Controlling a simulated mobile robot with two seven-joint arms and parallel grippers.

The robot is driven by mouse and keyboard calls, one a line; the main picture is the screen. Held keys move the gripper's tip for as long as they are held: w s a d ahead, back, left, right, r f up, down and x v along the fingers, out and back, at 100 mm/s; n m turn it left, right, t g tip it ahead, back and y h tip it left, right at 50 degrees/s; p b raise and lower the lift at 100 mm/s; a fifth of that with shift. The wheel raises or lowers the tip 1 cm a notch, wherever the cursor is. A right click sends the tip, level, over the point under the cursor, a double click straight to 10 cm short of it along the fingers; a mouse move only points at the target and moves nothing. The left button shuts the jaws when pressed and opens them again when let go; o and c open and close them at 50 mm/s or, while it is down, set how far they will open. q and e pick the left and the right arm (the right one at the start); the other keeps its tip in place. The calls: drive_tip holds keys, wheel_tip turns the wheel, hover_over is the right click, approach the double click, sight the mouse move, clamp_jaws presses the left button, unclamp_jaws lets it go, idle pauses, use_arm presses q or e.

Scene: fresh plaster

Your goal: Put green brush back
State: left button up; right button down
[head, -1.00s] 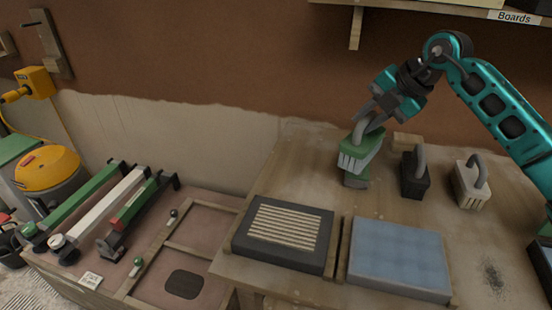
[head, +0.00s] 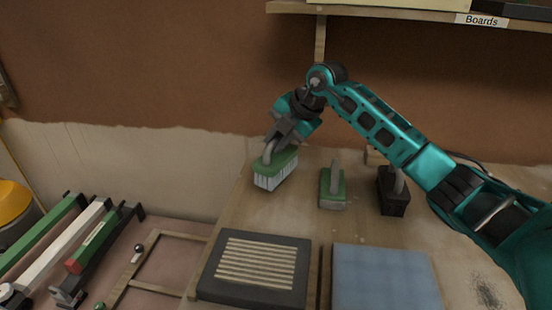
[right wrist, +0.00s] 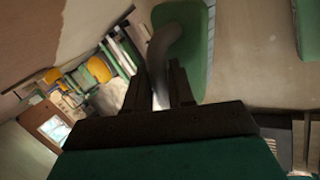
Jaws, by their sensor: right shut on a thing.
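My right gripper (head: 272,146) is shut on the grey handle of a green brush (head: 275,172) with pale bristles pointing down. It holds the brush over the back left part of the bench; I cannot tell if the bristles touch the top. In the right wrist view, the curved handle (right wrist: 165,45) runs between the fingers, with the green back (right wrist: 190,50) behind it. A second green block with a grey handle (head: 332,188) stands on the bench to the right of the held brush, and a black one (head: 393,192) stands farther right. My left gripper is out of view.
A dark tray with a ribbed pale insert (head: 255,270) and a blue pad (head: 382,278) lie at the front of the bench (head: 225,215). A shelf labelled Boards (head: 400,12) hangs above. Levels and long tools (head: 85,240) lie at the lower left.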

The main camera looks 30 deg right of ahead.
sight(277, 155)
wheel_tip(277, 155, down, 3)
drive_tip(key=shift+f, duration=0.45)
drive_tip(key=shift+f+b, duration=0.15)
drive_tip(key=shift+b, duration=0.15)
drive_tip(key=c, duration=1)
unclamp_jaws()
drive_tip(key=shift+o, duration=0.2)
